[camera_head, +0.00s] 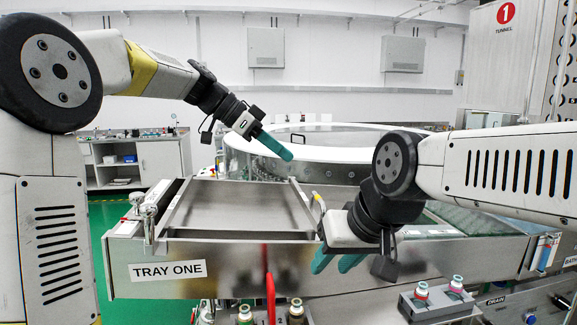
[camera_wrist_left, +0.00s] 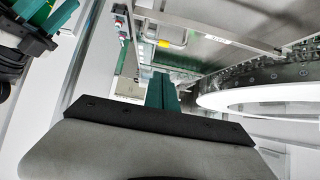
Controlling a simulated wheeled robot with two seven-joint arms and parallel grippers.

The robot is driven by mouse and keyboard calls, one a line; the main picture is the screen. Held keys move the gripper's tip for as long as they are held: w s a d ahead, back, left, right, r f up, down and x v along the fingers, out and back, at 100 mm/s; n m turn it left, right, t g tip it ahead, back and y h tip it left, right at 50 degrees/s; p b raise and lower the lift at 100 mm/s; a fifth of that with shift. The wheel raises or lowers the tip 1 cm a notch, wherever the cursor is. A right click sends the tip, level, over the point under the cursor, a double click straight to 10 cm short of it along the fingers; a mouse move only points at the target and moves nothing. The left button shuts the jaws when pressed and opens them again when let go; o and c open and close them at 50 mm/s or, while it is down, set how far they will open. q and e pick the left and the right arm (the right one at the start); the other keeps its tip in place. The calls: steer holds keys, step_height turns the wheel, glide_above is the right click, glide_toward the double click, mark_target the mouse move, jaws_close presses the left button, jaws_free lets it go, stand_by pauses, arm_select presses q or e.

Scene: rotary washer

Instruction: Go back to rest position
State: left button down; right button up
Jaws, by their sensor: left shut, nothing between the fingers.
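My left gripper (camera_head: 289,155) is raised above the steel counter, near the round washer's rim, with its teal fingers pointing down and right. It is shut and empty. In the left wrist view its fingers (camera_wrist_left: 162,90) show close together past the dark gripper body. My right gripper (camera_head: 336,264) hangs low in front of the counter, right of the tray well. Its two teal fingers are apart, with nothing seen between them. It also shows at the top left of the left wrist view (camera_wrist_left: 48,18).
The steel counter labelled TRAY ONE (camera_head: 225,265) spans the front, with a shallow tray well (camera_head: 235,205). The round washer (camera_head: 325,140) stands behind it. A red handle (camera_head: 270,298) and several colour-topped fittings (camera_head: 421,289) are at the front. The tunnel cabinet (camera_head: 505,55) stands at the right.

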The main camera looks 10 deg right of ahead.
arm_select(q)
steer(key=s+a+f+n+t+y, duration=0.3)
steer(key=s+a+f+n, duration=0.4)
steer(key=s+a, duration=0.4)
steer(key=s+a+f+n+t+y, duration=0.2)
steer(key=s+a+f+n+y, duration=0.2)
steer(key=s+a+f+n, duration=0.3)
steer(key=s+a+n, duration=0.3)
steer(key=s+a, duration=0.1)
steer(key=shift+s+f+t+y, duration=0.25)
steer(key=shift+f+t+y, duration=0.15)
